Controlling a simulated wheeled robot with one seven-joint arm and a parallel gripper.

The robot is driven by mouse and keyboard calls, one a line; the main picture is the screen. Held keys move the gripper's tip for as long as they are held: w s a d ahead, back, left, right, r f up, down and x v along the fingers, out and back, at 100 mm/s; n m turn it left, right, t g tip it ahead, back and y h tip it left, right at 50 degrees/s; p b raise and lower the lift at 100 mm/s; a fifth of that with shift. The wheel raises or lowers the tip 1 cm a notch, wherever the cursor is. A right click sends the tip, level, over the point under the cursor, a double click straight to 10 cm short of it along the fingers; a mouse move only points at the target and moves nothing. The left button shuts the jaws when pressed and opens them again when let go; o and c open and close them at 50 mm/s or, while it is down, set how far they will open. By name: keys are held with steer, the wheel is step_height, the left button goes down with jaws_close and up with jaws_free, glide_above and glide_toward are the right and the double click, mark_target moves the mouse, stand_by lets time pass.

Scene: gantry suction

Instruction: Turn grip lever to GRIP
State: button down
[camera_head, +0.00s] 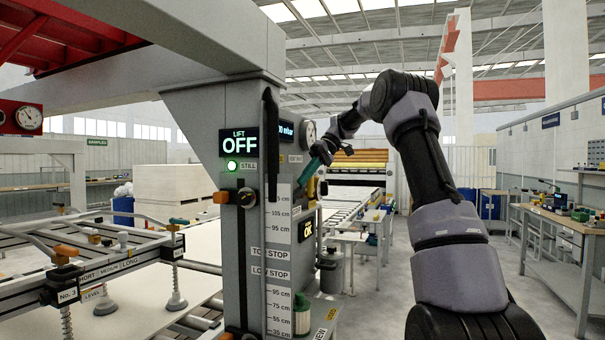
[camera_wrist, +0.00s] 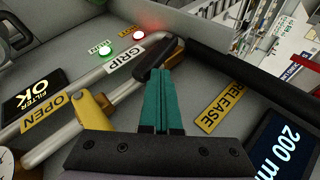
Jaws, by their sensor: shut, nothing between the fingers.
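The black grip lever (camera_wrist: 150,62) shows in the wrist view just beyond my fingertips, its end beside the white GRIP label (camera_wrist: 125,60). The yellow RELEASE label (camera_wrist: 221,107) lies to the right of my fingers. My gripper (camera_wrist: 161,76) has its teal fingers together with nothing between them. The fingertips overlap the lever in the picture; I cannot tell whether they touch it. In the head view my gripper (camera_head: 307,178) is at the right side of the grey column (camera_head: 247,110). The lever cannot be made out there.
A yellow valve handle (camera_wrist: 95,109) and a grey pipe (camera_wrist: 75,95) lie left of my fingers, near the OPEN label. A 200 mbar display (camera_wrist: 285,148) is at lower right.

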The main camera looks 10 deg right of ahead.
steer(key=shift+w+d+f, duration=0.2)
steer(key=shift+w+f, duration=0.05)
steer(key=shift+f, duration=0.25)
steer(key=shift+w+d+f, duration=0.15)
steer(key=shift+w+f, duration=0.05)
steer(key=shift+f, duration=0.45)
